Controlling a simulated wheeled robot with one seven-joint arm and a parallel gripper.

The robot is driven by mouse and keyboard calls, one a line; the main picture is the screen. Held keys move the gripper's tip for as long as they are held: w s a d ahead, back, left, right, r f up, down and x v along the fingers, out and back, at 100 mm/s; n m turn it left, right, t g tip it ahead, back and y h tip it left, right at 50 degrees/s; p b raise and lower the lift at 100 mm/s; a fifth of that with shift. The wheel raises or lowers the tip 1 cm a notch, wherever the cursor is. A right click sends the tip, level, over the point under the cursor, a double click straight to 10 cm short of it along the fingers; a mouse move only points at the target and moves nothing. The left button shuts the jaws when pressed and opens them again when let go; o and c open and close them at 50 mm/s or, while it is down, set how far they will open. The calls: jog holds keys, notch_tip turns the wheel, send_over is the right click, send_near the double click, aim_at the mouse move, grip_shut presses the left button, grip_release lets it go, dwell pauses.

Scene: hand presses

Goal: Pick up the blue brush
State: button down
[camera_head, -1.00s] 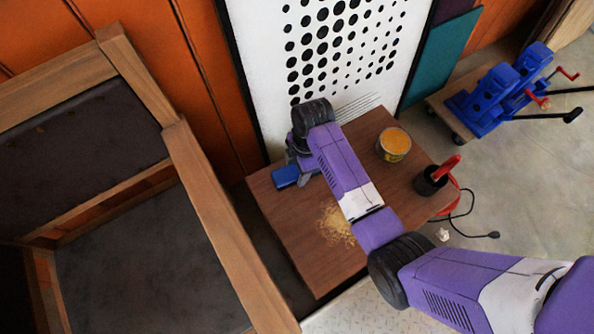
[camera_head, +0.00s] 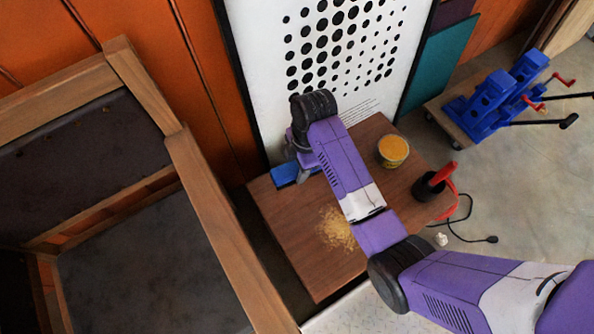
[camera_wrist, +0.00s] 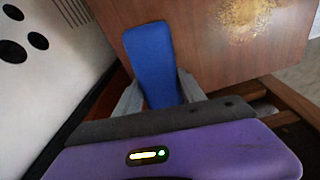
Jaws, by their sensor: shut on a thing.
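The blue brush (camera_head: 284,174) is at the far left corner of the wooden table, partly hidden by my arm. In the wrist view the blue brush (camera_wrist: 153,62) is a long blue block between the two grey fingers of my gripper (camera_wrist: 158,92). My gripper is shut on it, one finger along each side. In the head view my gripper (camera_head: 304,168) is mostly hidden under my wrist. I cannot tell clearly whether the brush touches the tabletop.
The table (camera_head: 290,235) also holds a pile of yellowish shavings (camera_head: 336,228), an open can with orange content (camera_head: 393,151) and a dark cup with a red handle (camera_head: 430,185). A white dotted panel (camera_head: 330,50) stands close behind. A wooden frame (camera_head: 215,220) is at left.

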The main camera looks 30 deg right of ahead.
notch_tip(320, 180, up, 14)
jog(key=p, duration=0.5)
jog(key=shift+r, duration=0.15)
jog(key=c, duration=1.5)
grip_release()
jog(key=c, duration=0.4)
jog(key=shift+r, duration=0.1)
